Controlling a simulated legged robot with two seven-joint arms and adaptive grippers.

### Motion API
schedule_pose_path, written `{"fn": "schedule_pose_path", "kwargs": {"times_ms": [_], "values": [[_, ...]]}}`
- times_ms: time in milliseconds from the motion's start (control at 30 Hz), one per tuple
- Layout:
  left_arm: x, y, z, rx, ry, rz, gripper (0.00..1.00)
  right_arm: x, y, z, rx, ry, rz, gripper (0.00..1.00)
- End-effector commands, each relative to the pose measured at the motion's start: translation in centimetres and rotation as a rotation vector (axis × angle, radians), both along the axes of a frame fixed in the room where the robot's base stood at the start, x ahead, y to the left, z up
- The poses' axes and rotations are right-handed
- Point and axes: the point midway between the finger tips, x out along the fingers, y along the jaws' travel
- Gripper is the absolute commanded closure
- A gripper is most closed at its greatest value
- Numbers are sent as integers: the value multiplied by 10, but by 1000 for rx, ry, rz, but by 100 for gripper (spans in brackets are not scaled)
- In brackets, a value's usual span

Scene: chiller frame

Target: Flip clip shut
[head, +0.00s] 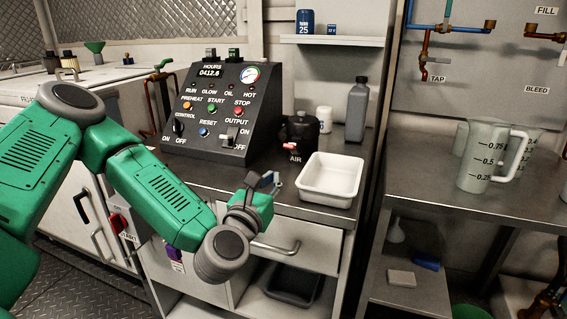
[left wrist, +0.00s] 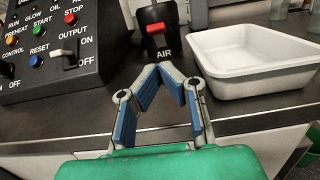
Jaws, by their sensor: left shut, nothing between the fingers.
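The clip is a small red tab on the front of a black round canister (head: 300,128) at the back of the steel counter, just above the label AIR. The red clip (head: 291,150) also shows in the left wrist view (left wrist: 155,29), facing me. I cannot tell its exact angle. My left gripper (head: 275,179) is over the counter's front edge, in front of and below the canister, apart from it. In the left wrist view its blue-padded fingers (left wrist: 165,70) meet at the tips, empty, just below the AIR label. My right gripper is not in view.
A white tray (head: 331,195) stands right of the canister, close to my left gripper. A black control panel (head: 217,112) with buttons and switches stands to the left. A grey bottle (head: 357,110) stands behind. A drawer handle (head: 276,248) projects below the counter edge.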

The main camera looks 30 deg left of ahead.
Motion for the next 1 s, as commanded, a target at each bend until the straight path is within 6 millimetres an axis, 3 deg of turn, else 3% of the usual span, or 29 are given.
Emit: {"fn": "schedule_pose_path", "kwargs": {"times_ms": [533, 700, 1000], "values": [[82, 21, 7, 1, -1, 1, 100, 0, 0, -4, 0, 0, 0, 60], [93, 23, 8, 0, -1, 0, 100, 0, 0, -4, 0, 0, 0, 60], [94, 24, 8, 0, 0, -1, 100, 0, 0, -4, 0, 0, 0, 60]]}}
